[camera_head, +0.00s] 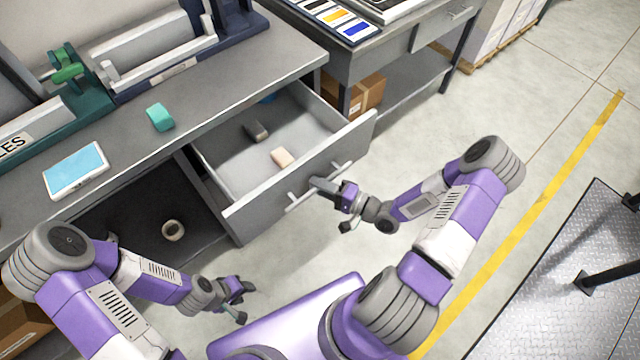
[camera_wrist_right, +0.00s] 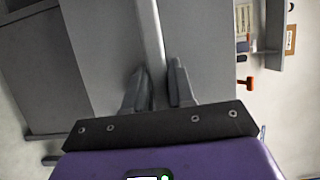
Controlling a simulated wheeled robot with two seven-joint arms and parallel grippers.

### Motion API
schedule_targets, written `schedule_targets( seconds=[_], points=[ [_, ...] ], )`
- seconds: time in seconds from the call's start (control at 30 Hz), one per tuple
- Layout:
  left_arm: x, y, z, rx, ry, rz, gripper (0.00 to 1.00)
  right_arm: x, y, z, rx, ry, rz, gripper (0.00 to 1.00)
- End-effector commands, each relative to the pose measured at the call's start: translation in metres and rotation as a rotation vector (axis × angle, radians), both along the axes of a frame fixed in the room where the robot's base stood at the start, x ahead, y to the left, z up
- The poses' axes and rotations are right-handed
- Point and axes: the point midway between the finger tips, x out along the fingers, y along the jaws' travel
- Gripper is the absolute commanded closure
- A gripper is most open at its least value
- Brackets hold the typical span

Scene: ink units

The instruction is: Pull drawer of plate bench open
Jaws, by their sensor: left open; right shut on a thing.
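The drawer (camera_head: 300,190) of the grey plate bench (camera_head: 230,75) stands pulled out, with its inside in view. A dark grey block (camera_head: 256,131) and a pale beige block (camera_head: 282,158) lie in it, and a blue thing shows partly at its back. My right gripper (camera_head: 325,188) is shut on the bar handle (camera_head: 341,169) on the drawer front. In the right wrist view the two fingers (camera_wrist_right: 158,88) sit on either side of the handle bar (camera_wrist_right: 149,35). My left gripper (camera_head: 243,301) is open and empty, low in front of the bench, apart from the drawer.
A teal block (camera_head: 160,117) and a white tablet with a blue screen (camera_head: 76,170) lie on the bench top. A roll (camera_head: 173,230) lies in the open bay below. A second bench (camera_head: 400,45) stands behind. The floor right of the drawer is clear.

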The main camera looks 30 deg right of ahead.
Motion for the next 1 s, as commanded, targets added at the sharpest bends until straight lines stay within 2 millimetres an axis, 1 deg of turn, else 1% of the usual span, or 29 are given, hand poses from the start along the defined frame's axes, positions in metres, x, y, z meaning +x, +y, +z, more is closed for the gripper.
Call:
schedule_targets(
  seconds=[0.03, 0.13, 0.17, 0.4, 0.5, 0.57, 0.8, 1.0],
  points=[
    [0.000, 0.000, 0.000, 0.000, 0.000, 0.000, 0.57, 0.000, 0.000, 0.000, 0.000, -0.001, 0.000, 0.73],
    [0.000, 0.000, 0.000, 0.000, 0.000, 0.000, 0.57, 0.000, 0.000, 0.000, -0.001, -0.001, 0.000, 0.58],
    [0.000, 0.000, 0.000, 0.000, 0.000, 0.000, 0.57, 0.000, 0.000, 0.000, -0.001, -0.001, 0.000, 0.55],
    [0.000, 0.000, 0.000, 0.000, 0.000, 0.000, 0.57, 0.000, 0.000, 0.000, -0.001, -0.001, 0.000, 0.55],
    [0.000, 0.000, 0.001, 0.000, 0.000, 0.000, 0.57, -0.004, -0.004, 0.000, -0.002, 0.001, -0.002, 0.55],
    [0.000, 0.000, 0.003, 0.000, 0.000, 0.000, 0.57, -0.010, -0.008, 0.000, -0.003, 0.002, -0.003, 0.55],
    [0.000, 0.000, 0.011, 0.000, 0.000, 0.000, 0.57, -0.042, -0.032, 0.001, -0.001, 0.002, -0.003, 0.55],
    [0.000, 0.000, 0.014, 0.000, 0.000, 0.000, 0.57, -0.059, -0.044, 0.000, -0.002, 0.001, -0.001, 0.55]
  ],
)
